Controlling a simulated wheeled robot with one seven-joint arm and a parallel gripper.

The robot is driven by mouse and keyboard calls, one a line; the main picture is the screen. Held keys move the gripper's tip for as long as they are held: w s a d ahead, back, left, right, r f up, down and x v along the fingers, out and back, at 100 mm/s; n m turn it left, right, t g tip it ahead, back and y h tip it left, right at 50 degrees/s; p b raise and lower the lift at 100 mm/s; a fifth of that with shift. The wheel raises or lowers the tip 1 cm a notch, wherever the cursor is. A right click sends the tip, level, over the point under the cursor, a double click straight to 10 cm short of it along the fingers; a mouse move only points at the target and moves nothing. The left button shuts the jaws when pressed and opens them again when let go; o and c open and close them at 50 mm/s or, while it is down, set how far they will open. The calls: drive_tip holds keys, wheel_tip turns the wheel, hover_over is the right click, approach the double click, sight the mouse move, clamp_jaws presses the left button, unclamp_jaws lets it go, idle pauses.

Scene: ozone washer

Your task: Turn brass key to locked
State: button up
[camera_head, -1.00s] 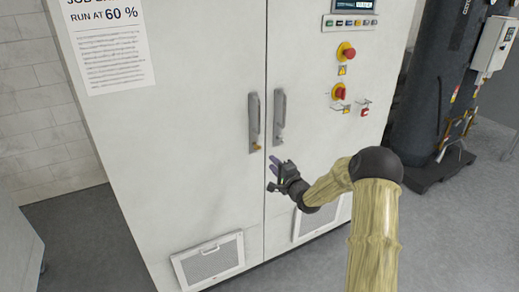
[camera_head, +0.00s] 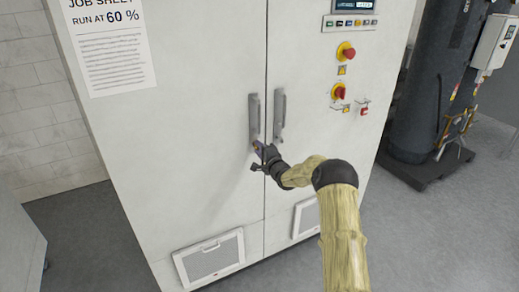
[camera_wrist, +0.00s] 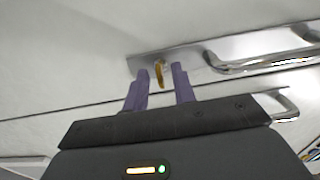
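The brass key (camera_wrist: 159,72) sits in a metal lock plate below the left door handle (camera_head: 254,117) of a white cabinet. In the wrist view the key shows between the two purple fingers of my gripper (camera_wrist: 160,82), which are apart with a gap on each side of it. In the head view my gripper (camera_head: 262,156) is at the lower end of the left handle and mostly covers the key. Whether a finger touches the key, I cannot tell.
A second handle (camera_head: 279,115) stands just right of the door seam. A control panel with red knobs (camera_head: 345,52) is higher on the right. A job sheet (camera_head: 110,45) hangs on the left door. A dark tank (camera_head: 425,90) stands to the right.

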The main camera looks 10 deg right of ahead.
clamp_jaws()
drive_tip(key=shift+f+n+b, duration=0.15)
drive_tip(key=shift+n+b, duration=0.25)
drive_tip(key=shift+b, duration=0.2)
drive_tip(key=shift+n+b, duration=6.7)
drive_tip(key=shift+n, duration=1.9)
